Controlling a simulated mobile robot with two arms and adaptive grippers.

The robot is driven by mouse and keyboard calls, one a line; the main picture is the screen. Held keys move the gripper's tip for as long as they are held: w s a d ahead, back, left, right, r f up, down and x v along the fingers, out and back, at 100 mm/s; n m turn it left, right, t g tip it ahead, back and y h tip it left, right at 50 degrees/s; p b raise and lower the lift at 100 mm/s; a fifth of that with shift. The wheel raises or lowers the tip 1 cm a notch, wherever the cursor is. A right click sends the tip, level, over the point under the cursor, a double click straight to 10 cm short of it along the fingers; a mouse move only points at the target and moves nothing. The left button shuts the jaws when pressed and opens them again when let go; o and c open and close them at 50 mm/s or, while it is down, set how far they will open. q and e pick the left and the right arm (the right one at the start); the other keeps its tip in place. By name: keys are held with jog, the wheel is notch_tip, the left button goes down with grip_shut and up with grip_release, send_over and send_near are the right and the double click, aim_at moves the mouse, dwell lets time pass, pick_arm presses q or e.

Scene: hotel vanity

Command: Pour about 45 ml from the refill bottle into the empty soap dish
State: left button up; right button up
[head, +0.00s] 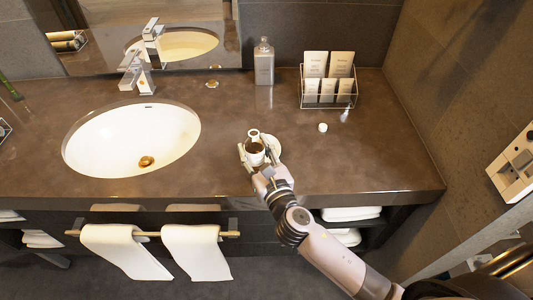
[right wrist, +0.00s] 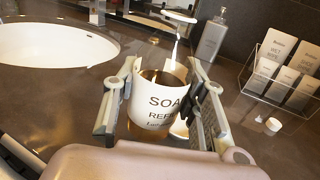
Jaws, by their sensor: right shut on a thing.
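The refill bottle (right wrist: 157,102) is clear with amber liquid inside and a white label reading "SOA… REFI…". My right gripper (head: 259,157) is shut on its body, with one finger on each side in the right wrist view (right wrist: 160,105). The bottle's pale mouth (head: 254,133) points away from my arm in the head view. The soap dish (head: 274,146) is white and stands on the counter, partly hidden behind the bottle and gripper. I cannot tell what is in it, or whether liquid is flowing. My left gripper is not in view.
A small white cap (head: 322,127) lies on the counter to the right. A wire rack (head: 343,101) of toiletries and a grey bottle (head: 264,62) stand at the back. The sink (head: 95,135) is on the left. Towels (head: 196,252) hang below the front edge.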

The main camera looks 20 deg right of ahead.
jog(key=shift+a+f, duration=0.3)
jog(key=shift+a, duration=0.2)
jog(key=shift+a+f+y, duration=0.2)
jog(key=shift+y, duration=0.2)
jog(key=shift+w+a+f+n+b, duration=0.3)
jog(key=shift+w+a+f, duration=0.25)
jog(key=shift+w+a, duration=0.05)
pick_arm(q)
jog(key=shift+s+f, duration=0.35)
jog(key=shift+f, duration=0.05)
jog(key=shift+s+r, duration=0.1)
pick_arm(e)
jog(key=shift+s+d+r, duration=0.1)
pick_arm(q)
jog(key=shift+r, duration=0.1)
